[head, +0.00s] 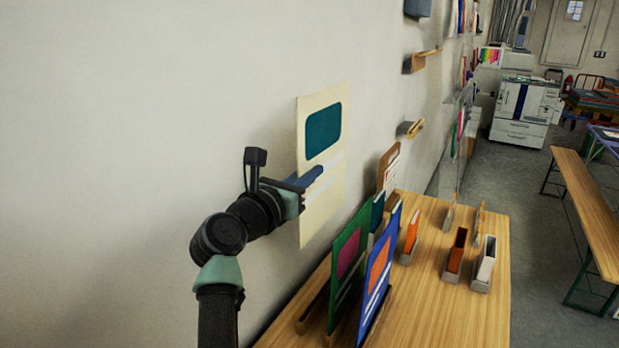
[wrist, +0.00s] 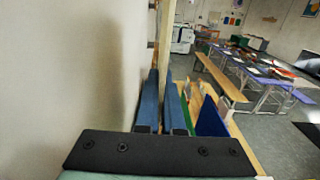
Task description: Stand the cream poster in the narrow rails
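The cream poster (head: 322,205), with a teal block near its top, is upright in the air beside the wall, above the table's back left part. My gripper (head: 316,175) is shut on it near mid-height, with a blue finger across its face. In the wrist view the poster shows edge-on as a tan strip (wrist: 166,35) between the two blue fingers. Low rails stand on the wooden table (head: 440,300). An empty-looking rail (head: 312,312) lies at the front left, below the poster. I cannot tell for certain which rails are the narrow ones.
A green poster (head: 338,295) and a blue poster (head: 372,290) stand upright just right of the empty-looking rail. Orange, brown and white items (head: 487,262) stand in small holders farther right. The wall (head: 150,120) is close on the left. A wooden bench (head: 590,215) is right.

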